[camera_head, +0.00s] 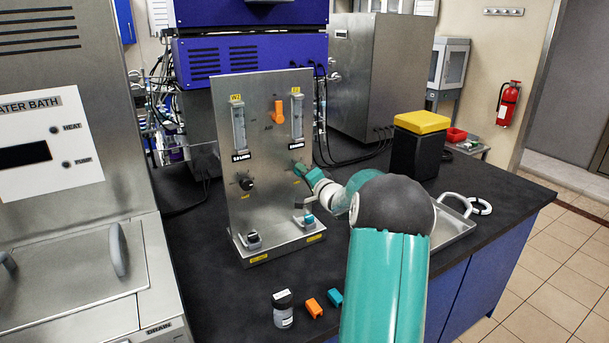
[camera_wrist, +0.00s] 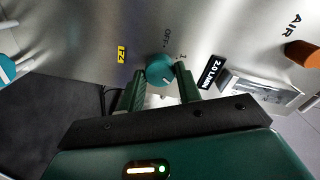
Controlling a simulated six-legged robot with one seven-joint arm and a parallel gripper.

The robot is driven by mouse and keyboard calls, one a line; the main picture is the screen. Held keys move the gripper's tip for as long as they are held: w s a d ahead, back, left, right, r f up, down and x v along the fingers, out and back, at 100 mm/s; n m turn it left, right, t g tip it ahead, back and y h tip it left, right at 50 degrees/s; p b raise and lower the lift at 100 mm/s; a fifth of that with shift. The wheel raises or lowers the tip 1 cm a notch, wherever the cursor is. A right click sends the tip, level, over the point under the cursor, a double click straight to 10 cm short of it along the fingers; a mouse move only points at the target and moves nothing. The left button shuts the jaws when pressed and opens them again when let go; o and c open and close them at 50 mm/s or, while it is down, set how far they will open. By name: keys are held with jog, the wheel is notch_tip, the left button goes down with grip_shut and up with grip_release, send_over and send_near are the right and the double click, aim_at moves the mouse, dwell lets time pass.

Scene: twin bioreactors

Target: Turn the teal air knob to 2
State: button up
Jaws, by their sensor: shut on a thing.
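The teal knob (camera_wrist: 160,70) is on the upright steel panel (camera_head: 265,140), with OFF and 1 marks beside it in the wrist view. A 2.0 L/MIN label sits to its right there. My gripper (camera_wrist: 161,88) is shut on the knob, one dark green finger on each side. In the head view my gripper (camera_head: 308,173) reaches the panel's right side, below the right flow tube (camera_head: 297,117); it largely hides the knob. Which mark the knob points to, I cannot tell.
The panel also has an orange AIR handle (camera_head: 278,112), a black knob (camera_head: 246,183) and a second flow tube (camera_head: 238,128). A jar (camera_head: 283,310), an orange block (camera_head: 314,308) and a teal block (camera_head: 335,298) sit on the bench in front. A steel tray (camera_head: 455,226) is at right.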

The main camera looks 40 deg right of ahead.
jog(key=o, duration=1)
jog(key=v, duration=1.4)
jog(key=shift+w+a+f, duration=0.1)
